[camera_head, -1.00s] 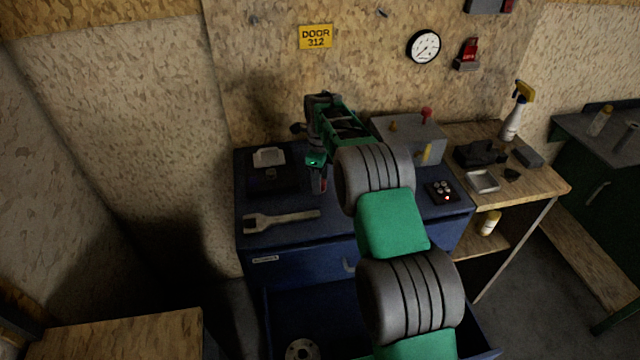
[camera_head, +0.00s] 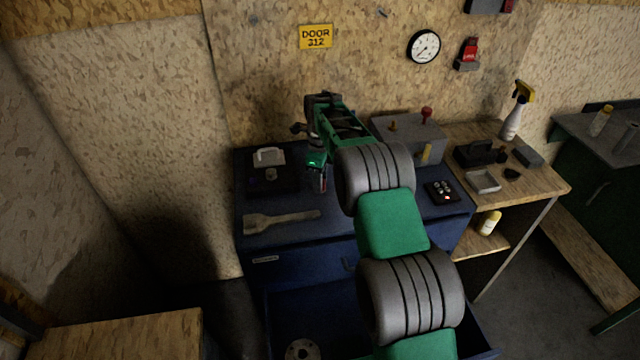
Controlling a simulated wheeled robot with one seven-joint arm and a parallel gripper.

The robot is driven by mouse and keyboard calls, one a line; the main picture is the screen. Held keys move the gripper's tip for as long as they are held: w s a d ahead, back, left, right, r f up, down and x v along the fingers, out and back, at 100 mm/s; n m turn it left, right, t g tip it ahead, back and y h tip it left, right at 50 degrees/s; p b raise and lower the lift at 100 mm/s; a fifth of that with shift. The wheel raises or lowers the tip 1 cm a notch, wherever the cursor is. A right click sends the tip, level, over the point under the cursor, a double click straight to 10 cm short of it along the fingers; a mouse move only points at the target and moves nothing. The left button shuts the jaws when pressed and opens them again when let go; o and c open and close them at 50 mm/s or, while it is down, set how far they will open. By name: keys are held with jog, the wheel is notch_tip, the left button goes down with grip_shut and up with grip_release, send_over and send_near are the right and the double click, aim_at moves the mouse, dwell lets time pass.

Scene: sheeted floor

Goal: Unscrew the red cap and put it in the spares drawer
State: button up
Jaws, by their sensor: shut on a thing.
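My gripper (camera_head: 321,183) points down over the blue cabinet top (camera_head: 345,222), right of a dark case. It is shut; a small red patch shows at its fingertips, which I take to be the red cap (camera_head: 323,184). The fingers and wrist hide most of it, and what lies under it cannot be made out. A blue drawer (camera_head: 277,301) stands open at the cabinet front, with a grey flanged disc (camera_head: 302,349) inside; my arm covers much of it. Its label is not readable.
A grey box (camera_head: 425,140) with a red knob (camera_head: 426,113) and a button panel (camera_head: 441,191) are to the right. A wooden bench (camera_head: 535,185) adjoins the cabinet.

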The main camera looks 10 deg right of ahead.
grip_shut()
jog(key=n, duration=1.9)
jog(key=shift+n, duration=0.3)
jog(key=o, duration=1)
grip_release()
jog(key=shift+c, duration=0.9)
